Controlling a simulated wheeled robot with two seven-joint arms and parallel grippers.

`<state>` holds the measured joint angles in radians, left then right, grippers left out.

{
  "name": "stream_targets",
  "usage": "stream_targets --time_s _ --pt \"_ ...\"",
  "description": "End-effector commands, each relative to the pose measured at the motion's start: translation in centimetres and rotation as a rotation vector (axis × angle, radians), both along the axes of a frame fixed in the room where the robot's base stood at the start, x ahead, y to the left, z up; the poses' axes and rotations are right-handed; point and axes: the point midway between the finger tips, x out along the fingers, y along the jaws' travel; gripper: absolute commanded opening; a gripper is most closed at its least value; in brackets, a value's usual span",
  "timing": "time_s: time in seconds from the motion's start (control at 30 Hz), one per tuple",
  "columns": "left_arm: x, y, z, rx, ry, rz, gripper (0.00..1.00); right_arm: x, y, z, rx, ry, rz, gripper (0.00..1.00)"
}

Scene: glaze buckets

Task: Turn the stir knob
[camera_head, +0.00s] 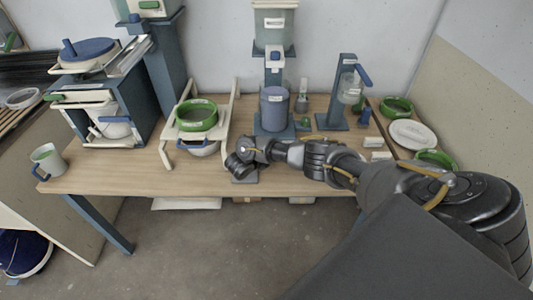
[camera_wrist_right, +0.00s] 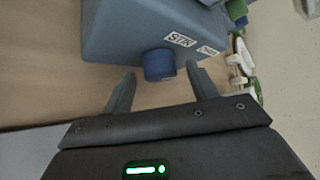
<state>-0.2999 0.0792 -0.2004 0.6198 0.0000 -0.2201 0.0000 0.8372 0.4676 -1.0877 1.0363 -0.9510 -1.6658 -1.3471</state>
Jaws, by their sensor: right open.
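The stir knob (camera_wrist_right: 159,65) is a short blue cylinder on the front of a grey-blue housing (camera_wrist_right: 115,35) with a white STIR label (camera_wrist_right: 180,39). My right gripper (camera_wrist_right: 161,72) is open and empty, facing the knob. One fingertip appears on each side of it, with a gap to both. I cannot tell how deep the knob sits between them. In the head view my right arm (camera_head: 325,160) reaches in from the right to the table's front edge, below the blue bucket (camera_head: 274,108). The knob is hidden there by the arm. My left gripper is not in view.
A cream rack with a green ring (camera_head: 196,115) stands left of the bucket. A dispenser stand (camera_head: 338,105) stands to the right, with a white plate (camera_head: 413,135) beyond. A grey mug (camera_head: 48,160) sits at the table's left end. The wooden table (camera_head: 110,172) is clear at front left.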

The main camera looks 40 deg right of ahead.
Motion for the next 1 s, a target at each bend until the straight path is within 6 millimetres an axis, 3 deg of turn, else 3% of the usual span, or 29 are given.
stream_targets --time_s 0.5,0.7,1.0 --pt "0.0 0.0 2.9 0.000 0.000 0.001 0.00 -2.3 7.5 4.4 0.004 0.000 0.002 0.59" --pt "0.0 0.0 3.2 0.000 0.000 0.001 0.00 -2.7 8.7 4.9 0.002 0.001 0.000 0.59" --pt "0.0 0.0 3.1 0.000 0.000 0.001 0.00 -2.7 8.8 5.0 0.001 0.001 0.001 0.59"
